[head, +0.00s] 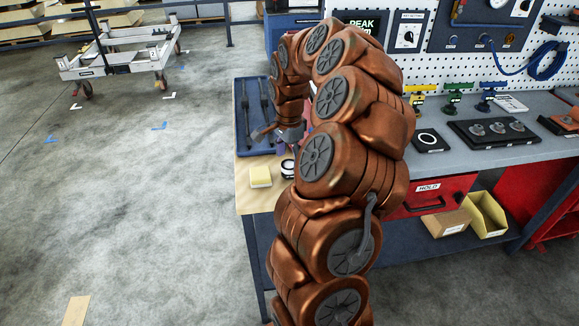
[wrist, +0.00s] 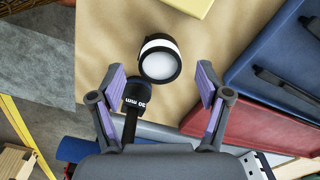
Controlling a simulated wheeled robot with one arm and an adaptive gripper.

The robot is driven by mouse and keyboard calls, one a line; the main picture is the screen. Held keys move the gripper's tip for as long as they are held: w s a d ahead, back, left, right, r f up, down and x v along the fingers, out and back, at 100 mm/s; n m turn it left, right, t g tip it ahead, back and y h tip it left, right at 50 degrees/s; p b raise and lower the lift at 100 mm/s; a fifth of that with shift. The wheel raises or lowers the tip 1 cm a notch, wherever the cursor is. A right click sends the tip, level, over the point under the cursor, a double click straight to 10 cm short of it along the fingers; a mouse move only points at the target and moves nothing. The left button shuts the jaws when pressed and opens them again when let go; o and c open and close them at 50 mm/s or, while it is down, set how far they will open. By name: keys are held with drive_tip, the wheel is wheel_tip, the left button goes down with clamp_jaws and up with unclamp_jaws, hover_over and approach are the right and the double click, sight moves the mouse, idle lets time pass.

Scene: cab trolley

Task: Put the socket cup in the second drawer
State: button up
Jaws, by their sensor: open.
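The likely socket cup (wrist: 160,60) is a round black cup with a white band and a pale top in the wrist view. It stands on the tan bench end, and in the head view the cup (head: 288,168) is partly hidden by my arm. My gripper (wrist: 163,80) is open, its purple-padded fingers to the left and right of the cup's near side, with nothing held. In the head view my gripper (head: 279,134) is partly hidden. A red drawer front (head: 430,194) labelled HOLD shows under the bench; I cannot tell whether it is the second drawer.
A black piece marked 20 mm (wrist: 136,97) lies close to the left finger. A yellow block (head: 260,176) sits left of the cup. A blue tray (head: 243,140) holds dark tools.

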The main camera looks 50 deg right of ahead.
drive_tip(key=shift+f+p, duration=0.3)
drive_tip(key=shift+f, duration=1.15)
drive_tip(key=c, duration=1.4)
drive_tip(key=shift+r, duration=0.1)
